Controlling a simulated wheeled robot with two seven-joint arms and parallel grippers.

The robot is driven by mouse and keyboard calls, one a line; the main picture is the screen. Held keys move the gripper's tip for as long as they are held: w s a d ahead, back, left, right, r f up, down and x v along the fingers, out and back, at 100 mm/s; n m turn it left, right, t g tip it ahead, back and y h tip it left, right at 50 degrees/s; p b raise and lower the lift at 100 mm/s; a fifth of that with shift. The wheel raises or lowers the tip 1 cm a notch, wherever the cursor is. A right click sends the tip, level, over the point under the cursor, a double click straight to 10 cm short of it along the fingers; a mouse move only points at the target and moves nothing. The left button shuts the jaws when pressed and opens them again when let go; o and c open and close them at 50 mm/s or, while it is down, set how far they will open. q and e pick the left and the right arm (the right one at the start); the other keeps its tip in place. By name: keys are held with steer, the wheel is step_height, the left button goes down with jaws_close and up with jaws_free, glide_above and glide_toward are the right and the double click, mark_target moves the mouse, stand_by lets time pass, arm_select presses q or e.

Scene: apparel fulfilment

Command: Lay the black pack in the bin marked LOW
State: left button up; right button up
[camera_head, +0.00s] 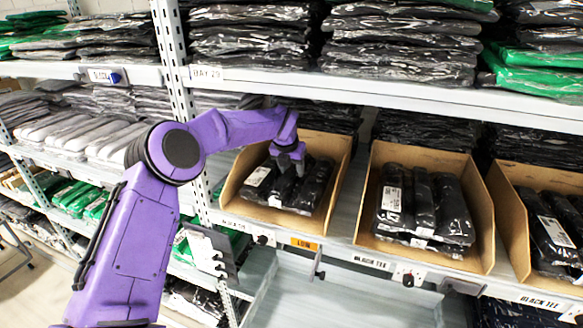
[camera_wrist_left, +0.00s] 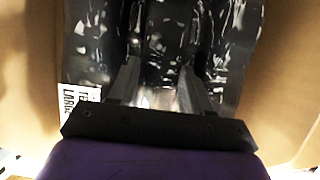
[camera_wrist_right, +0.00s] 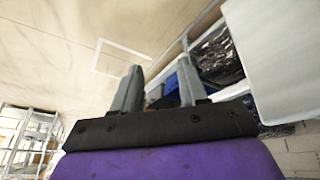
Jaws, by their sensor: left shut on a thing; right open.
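The bin marked LOW (camera_head: 339,170) is a tan open box on the shelf, with an orange LOW tag (camera_head: 304,243) on the shelf edge below it. Several glossy black packs lie in it side by side, one with a white label. My left gripper (camera_head: 290,163) reaches down into this bin. It is shut on a black pack (camera_head: 286,188) near the middle, which also shows between the fingers (camera_wrist_left: 158,80) in the left wrist view. The pack's underside is hidden. My right gripper (camera_wrist_right: 158,85) is open and empty, away from the shelf bins.
A second tan bin (camera_head: 477,205) with black packs stands to the right, and a third (camera_head: 507,205) beyond it. An upper shelf (camera_head: 400,94) with stacked packs runs above the bins. A steel upright (camera_head: 172,50) stands left of the LOW bin.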

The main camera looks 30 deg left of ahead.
arm_select(q)
steer(key=shift+f, duration=0.7)
steer(key=shift+a+f, duration=0.1)
steer(key=shift+f, duration=0.25)
arm_select(e)
steer(key=shift+r, duration=0.55)
steer(key=shift+f, duration=0.15)
arm_select(q)
steer(key=o, duration=1.2)
